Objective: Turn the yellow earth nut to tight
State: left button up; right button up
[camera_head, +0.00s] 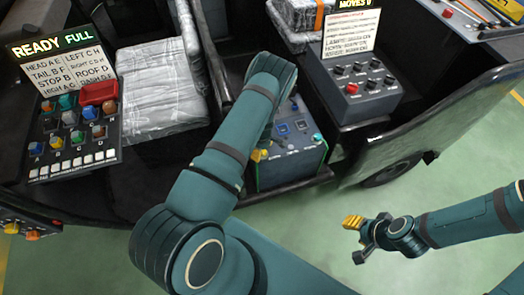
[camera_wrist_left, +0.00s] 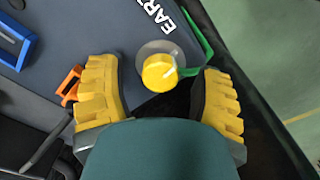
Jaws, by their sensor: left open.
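The yellow earth nut (camera_wrist_left: 157,75) is a round cap on a pale round washer beside the printed "EART" lettering in the left wrist view. A white mark and a green strip lie at its right side. My left gripper (camera_wrist_left: 160,90) is open, with one yellow finger on each side of the nut and gaps to both. In the head view my left gripper (camera_head: 260,155) is partly hidden by my arm, at the left of the box (camera_head: 297,158) with the green-edged panel. The nut cannot be made out there. My right gripper (camera_head: 354,224) hangs over the green floor.
An orange clip (camera_wrist_left: 69,84) and a blue part (camera_wrist_left: 14,40) sit on the panel near the left finger. A knob box (camera_head: 358,92) stands right of the panel box. A button board (camera_head: 75,135) and wrapped bundles (camera_head: 160,90) are left. Floor at right is clear.

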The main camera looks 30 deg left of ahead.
pick_arm(q)
jog(key=shift+o, duration=0.2)
grip_shut()
jog(key=m+b, duration=0.2)
jog(key=m, duration=0.2)
jog(key=shift+f+b, duration=0.1)
jog(key=shift+b, duration=0.25)
jog(key=m+b, duration=0.2)
jog(key=m, duration=0.2)
jog(key=m+b, duration=0.2)
jog(key=m, duration=0.3)
jog(key=shift+m, duration=0.4)
jog(key=m+b, duration=0.2)
jog(key=m, duration=0.3)
jog(key=shift+m, duration=0.3)
